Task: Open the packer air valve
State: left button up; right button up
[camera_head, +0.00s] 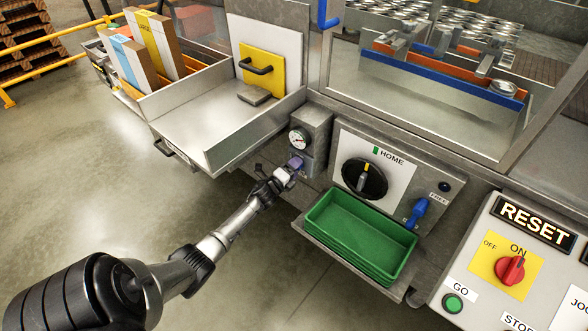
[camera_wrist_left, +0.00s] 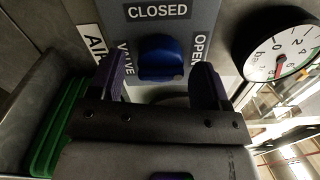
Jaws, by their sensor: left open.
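The blue air valve handle (camera_wrist_left: 160,58) shows in the left wrist view on a grey plate, below the word CLOSED. OPEN is printed to its right and AIR VALVE to its left. My left gripper (camera_wrist_left: 158,72) is open, with one purple finger on each side of the handle; I cannot tell whether either finger touches it. In the head view my left gripper (camera_head: 290,168) is at the small grey valve box (camera_head: 314,124), below the gauge, and largely hides the handle. My right gripper is not in view.
A pressure gauge (camera_head: 299,138) sits just above the valve. Stacked green trays (camera_head: 361,238) stand right of my gripper, below the HOME dial (camera_head: 364,178). A metal tray (camera_head: 205,115) with a yellow panel (camera_head: 262,70) is at upper left. The RESET panel (camera_head: 520,265) is at right.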

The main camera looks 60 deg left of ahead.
pick_arm(q)
jog(key=shift+s, duration=0.1)
jog(key=p+v, duration=0.3)
jog(key=v, duration=1)
jog(key=shift+s+d, duration=0.2)
jog(key=shift+s, duration=0.05)
